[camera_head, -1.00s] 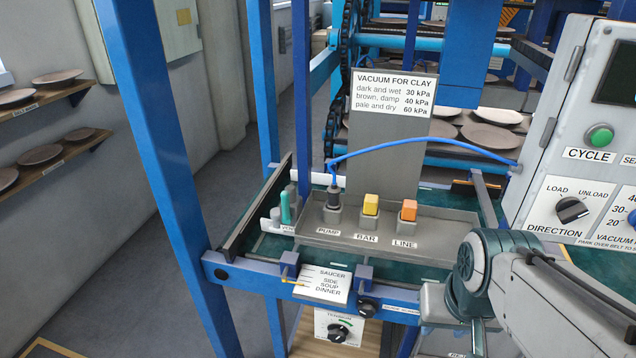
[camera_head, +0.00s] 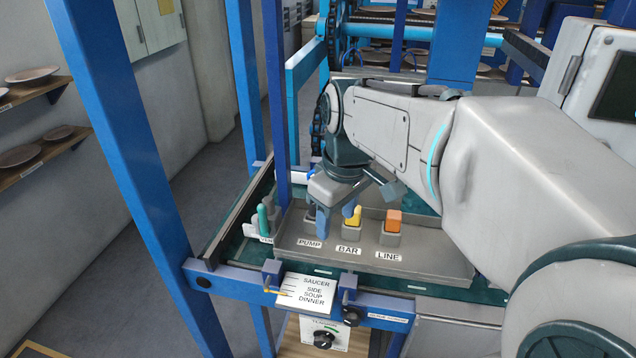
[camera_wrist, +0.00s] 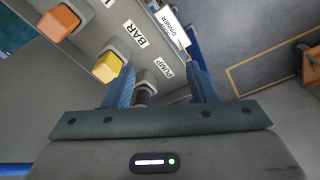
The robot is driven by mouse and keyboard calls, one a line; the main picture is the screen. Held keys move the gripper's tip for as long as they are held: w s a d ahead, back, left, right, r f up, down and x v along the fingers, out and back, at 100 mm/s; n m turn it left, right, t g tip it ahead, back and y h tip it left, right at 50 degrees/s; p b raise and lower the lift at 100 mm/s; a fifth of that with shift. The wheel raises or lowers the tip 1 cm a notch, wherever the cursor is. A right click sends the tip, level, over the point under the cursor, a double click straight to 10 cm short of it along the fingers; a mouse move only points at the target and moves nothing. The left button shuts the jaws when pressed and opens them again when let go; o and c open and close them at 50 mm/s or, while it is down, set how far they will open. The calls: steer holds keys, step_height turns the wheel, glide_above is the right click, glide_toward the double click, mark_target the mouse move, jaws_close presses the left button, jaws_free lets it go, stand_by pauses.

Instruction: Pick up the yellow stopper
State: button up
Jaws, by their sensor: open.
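The yellow stopper (camera_head: 354,216) sits in the socket labelled BAR on the grey tray, partly hidden by a gripper finger in the head view. My gripper (camera_head: 336,214) is open and points down over the tray beside the PUMP socket. In the wrist view, my gripper's blue fingers (camera_wrist: 161,68) stand apart, with the dark pump plug (camera_wrist: 144,96) showing between them, partly hidden.
An orange stopper (camera_head: 393,219) sits in the LINE socket, right of the yellow one. Teal and grey pieces (camera_head: 263,218) stand at the tray's left. A blue upright post (camera_head: 277,110) rises close by. The grey tray (camera_head: 440,262) is bare at its right.

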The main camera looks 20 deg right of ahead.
steer(key=w+d+r+n+g+p, duration=0.2)
steer(key=w+d+r+n, duration=0.4)
steer(key=r, duration=0.3)
glide_above(359, 209)
step_height(359, 209, down, 8)
steer(key=shift+r, duration=0.1)
steer(key=f, duration=0.3)
steer(key=a+f, duration=0.1)
steer(key=shift+w+f, duration=0.15)
steer(key=shift+w, duration=0.15)
steer(key=shift+d+f, duration=0.1)
steer(key=shift+f, duration=0.4)
steer(key=c, duration=1.1)
